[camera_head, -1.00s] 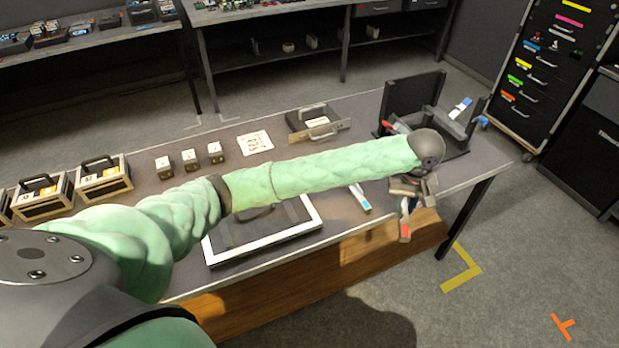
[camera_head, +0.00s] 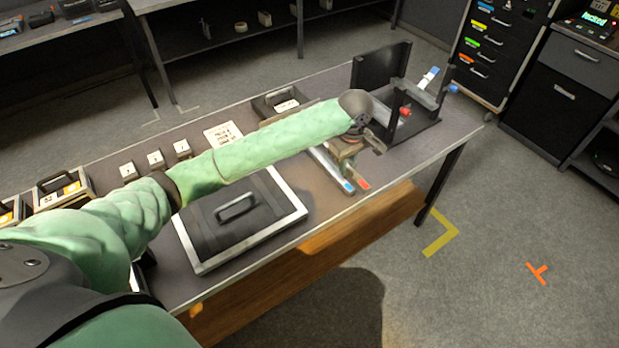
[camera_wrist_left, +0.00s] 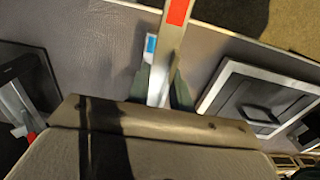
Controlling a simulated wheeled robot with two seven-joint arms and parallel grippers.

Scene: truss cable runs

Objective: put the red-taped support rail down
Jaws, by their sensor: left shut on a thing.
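The red-taped support rail (camera_head: 362,183) is a light bar with a red end in the head view. Its red end is close beside the blue-taped end of another rail (camera_head: 346,186), near the table's front edge. My left gripper (camera_head: 345,163) is over the rails. In the left wrist view the red-taped rail (camera_wrist_left: 168,48) runs between my left fingers (camera_wrist_left: 160,90), which are shut on it. The blue-taped rail (camera_wrist_left: 150,46) shows just beside it. I cannot tell whether the held rail touches the table. My right gripper is out of view.
A black stand (camera_head: 381,78) with bars, one red-tipped and one blue-tipped, is at the table's right end. A white-framed black panel with a handle (camera_head: 282,233) lies left of the rails. Several small blocks and a printed card (camera_head: 222,135) are behind my arm.

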